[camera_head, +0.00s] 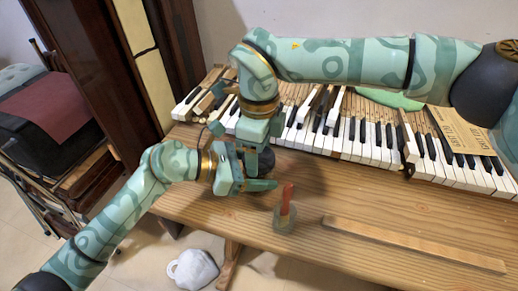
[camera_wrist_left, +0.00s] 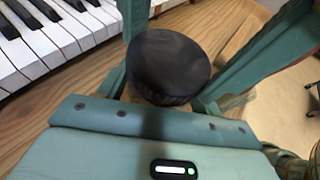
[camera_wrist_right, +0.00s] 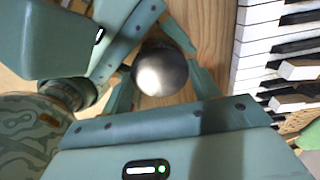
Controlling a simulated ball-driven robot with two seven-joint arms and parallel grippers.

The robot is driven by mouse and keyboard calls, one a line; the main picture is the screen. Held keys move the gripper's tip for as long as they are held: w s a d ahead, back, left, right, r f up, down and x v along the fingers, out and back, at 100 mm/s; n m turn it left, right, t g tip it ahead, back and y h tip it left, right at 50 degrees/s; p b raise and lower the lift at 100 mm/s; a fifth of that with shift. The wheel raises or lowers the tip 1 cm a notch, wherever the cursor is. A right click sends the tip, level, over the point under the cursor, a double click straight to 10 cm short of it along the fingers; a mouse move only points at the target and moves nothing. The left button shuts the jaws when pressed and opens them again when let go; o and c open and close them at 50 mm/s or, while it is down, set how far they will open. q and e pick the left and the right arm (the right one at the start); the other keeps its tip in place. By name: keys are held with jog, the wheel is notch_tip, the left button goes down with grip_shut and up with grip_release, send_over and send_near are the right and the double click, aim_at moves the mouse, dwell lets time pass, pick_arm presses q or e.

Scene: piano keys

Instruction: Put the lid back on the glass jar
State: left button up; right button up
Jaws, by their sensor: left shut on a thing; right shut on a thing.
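A dark, round, lid-like thing (camera_head: 265,160) is between my two grippers, above the wooden ledge. In the left wrist view it is a black disc with a short side wall (camera_wrist_left: 168,68). In the right wrist view it is a shiny dark round top (camera_wrist_right: 160,70). My left gripper (camera_head: 255,184) reaches in from the left and is shut on it. My right gripper (camera_head: 262,148) comes from above and is shut on it too. Fingers hide much of it, and I cannot tell whether glass is under it. A small greyish glass-like pot (camera_head: 285,222) holds a red-handled stick (camera_head: 288,196).
Piano keys (camera_head: 345,140) run behind the ledge, with several raised or loose. A long wooden strip (camera_head: 410,243) lies on the right of the ledge (camera_head: 350,195). A printed paper (camera_head: 462,130) rests over the keys. A white pot (camera_head: 193,268) stands on the floor.

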jog(key=shift+m, duration=0.3)
jog(key=o, duration=1.1)
